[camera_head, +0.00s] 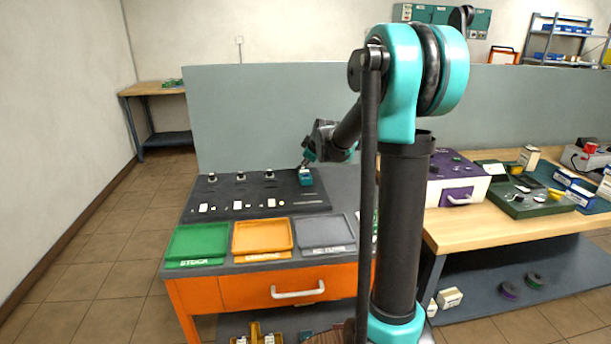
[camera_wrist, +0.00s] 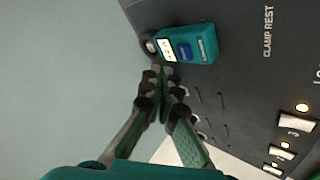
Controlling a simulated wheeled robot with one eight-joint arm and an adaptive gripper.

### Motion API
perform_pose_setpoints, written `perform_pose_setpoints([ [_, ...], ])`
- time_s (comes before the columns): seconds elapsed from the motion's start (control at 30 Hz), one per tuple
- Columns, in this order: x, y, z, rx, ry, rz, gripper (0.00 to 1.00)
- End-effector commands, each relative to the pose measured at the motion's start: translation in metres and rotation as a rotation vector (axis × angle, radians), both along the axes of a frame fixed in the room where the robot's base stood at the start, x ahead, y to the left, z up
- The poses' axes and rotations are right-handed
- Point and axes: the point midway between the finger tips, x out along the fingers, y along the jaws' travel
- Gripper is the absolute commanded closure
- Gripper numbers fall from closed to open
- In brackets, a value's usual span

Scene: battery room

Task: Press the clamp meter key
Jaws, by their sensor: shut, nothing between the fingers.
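The clamp meter is a small teal device (camera_wrist: 203,44) with a white display and a blue key (camera_wrist: 185,50). It lies on the dark panel, and in the head view it (camera_head: 305,179) sits at the panel's back right. My gripper (camera_wrist: 160,78) is shut and empty, with its fingertips just below the meter's display end in the wrist view. In the head view my gripper (camera_head: 305,164) is right above or beside the meter. I cannot tell whether the fingertips touch it.
The dark panel (camera_head: 225,190) carries several knobs and white tiles, and "CLAMP REST" lettering. Green (camera_head: 197,241), orange (camera_head: 262,236) and grey (camera_head: 327,232) trays lie in front. A grey partition (camera_head: 240,110) stands close behind. A purple-topped box (camera_head: 455,185) stands to the right.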

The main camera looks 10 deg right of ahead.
Motion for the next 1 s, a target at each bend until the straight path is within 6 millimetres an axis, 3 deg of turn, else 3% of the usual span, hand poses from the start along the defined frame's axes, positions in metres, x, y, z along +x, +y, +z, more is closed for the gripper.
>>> perform_pose_setpoints([
  [0.4,0.0,0.0,0.032,0.0,0.0,0.0,1.0],
  [1.0,0.0,0.0,0.033,0.0,0.0,0.0,1.0],
])
